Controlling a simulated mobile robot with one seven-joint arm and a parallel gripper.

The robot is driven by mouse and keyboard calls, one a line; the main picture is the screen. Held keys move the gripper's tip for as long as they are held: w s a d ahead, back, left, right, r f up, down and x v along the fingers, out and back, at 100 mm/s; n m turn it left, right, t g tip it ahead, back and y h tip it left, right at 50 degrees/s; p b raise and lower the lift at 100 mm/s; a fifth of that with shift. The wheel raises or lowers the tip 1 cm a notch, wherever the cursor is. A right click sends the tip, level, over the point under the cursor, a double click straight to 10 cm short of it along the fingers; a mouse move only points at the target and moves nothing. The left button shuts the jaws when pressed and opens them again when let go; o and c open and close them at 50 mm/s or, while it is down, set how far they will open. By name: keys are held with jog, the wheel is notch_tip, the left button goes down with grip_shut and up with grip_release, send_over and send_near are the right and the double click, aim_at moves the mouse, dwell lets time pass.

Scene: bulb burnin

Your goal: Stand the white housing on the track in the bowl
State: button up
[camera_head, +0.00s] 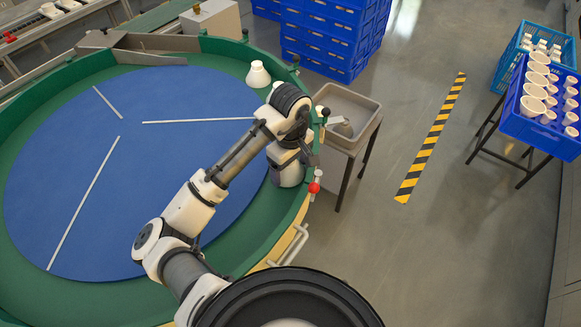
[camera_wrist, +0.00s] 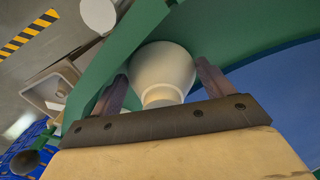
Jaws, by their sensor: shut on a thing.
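My gripper (camera_wrist: 161,72) is shut on a white housing (camera_wrist: 163,66); the wrist view shows its wide rounded end between the two fingers and a narrower neck nearer the palm. In the head view the held housing is hidden by my arm. The bowl (camera_head: 228,51) is large and round, with a green track (camera_head: 226,81) around a blue disc (camera_head: 150,190). My gripper is over its right side, near the green wall. I cannot tell whether the held housing touches the track. Another white housing (camera_head: 258,75) stands upright on the track farther back.
A grey bin (camera_head: 349,104) stands just outside the bowl's right wall. A red-knobbed lever (camera_head: 314,187) is near my gripper. Blue crates (camera_head: 325,35) stand behind. A blue tray (camera_head: 545,137) of white parts is far right. The floor between is clear.

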jog(key=shift+f, duration=0.3)
jog(key=shift+f, duration=0.1)
jog(key=o, duration=0.7)
notch_tip(320, 180, up, 12)
jog(key=shift+r, duration=0.1)
